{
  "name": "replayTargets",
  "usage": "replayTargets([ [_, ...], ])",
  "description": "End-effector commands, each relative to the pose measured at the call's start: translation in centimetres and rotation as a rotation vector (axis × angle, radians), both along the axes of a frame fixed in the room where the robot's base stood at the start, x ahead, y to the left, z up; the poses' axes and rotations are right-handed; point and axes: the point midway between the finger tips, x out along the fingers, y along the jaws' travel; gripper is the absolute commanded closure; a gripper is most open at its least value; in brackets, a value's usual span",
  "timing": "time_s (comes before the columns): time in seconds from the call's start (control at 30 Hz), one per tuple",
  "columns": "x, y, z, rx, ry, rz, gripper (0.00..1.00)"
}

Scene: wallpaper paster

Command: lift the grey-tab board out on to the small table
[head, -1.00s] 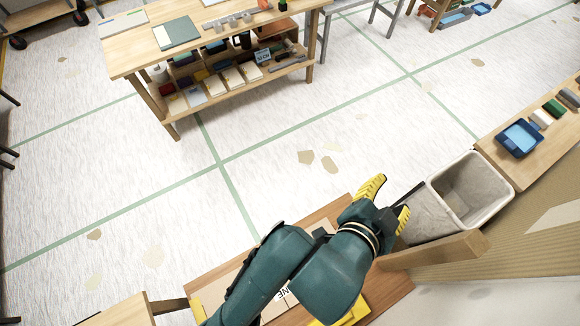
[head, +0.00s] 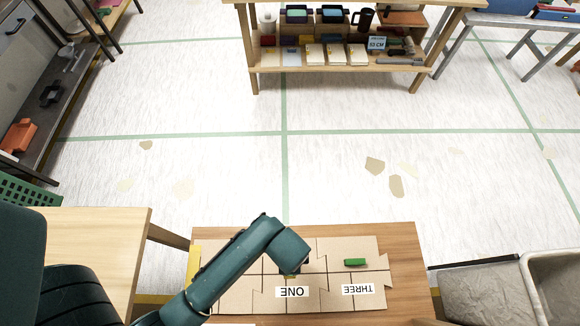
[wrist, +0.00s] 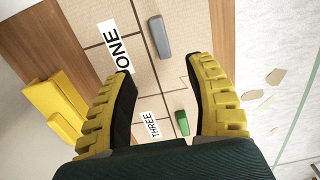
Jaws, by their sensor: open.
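Tan interlocking boards lie flat on a brown-topped table (head: 395,245). My gripper (wrist: 157,72) is open and empty, pointing down above the boards. Its fingers appear on either side of the grey tab's line, with the tab ahead of the tips and apart from them. A small light-wood table (head: 95,245) stands to the left.
Yellow blocks (wrist: 57,112) sit beside the boards. A grey bin (head: 558,285) stands at the right of the brown-topped table. A wooden shelf bench (head: 345,75) with books and tools stands across the floor. The visible top of the small table is clear.

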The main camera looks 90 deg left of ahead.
Motion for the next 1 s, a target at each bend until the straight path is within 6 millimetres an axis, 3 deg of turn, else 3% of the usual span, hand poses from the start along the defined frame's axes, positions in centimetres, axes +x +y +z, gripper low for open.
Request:
replayTargets([
  [0.03,0.0,0.0,-1.7,-0.001,0.001,0.000,0.46],
  [0.1,0.0,0.0,-3.3,0.000,0.000,0.000,0.46],
  [0.5,0.1,0.0,-11.4,0.002,-0.002,0.000,0.46],
  [0.67,0.0,0.0,-12.7,0.002,-0.002,0.000,0.46],
  [0.93,0.1,0.0,-12.7,0.003,-0.003,0.000,0.46],
  [0.97,0.1,0.0,-12.7,0.003,-0.003,0.000,0.46],
  [1.0,0.1,0.0,-12.7,0.003,-0.003,0.000,0.54],
])
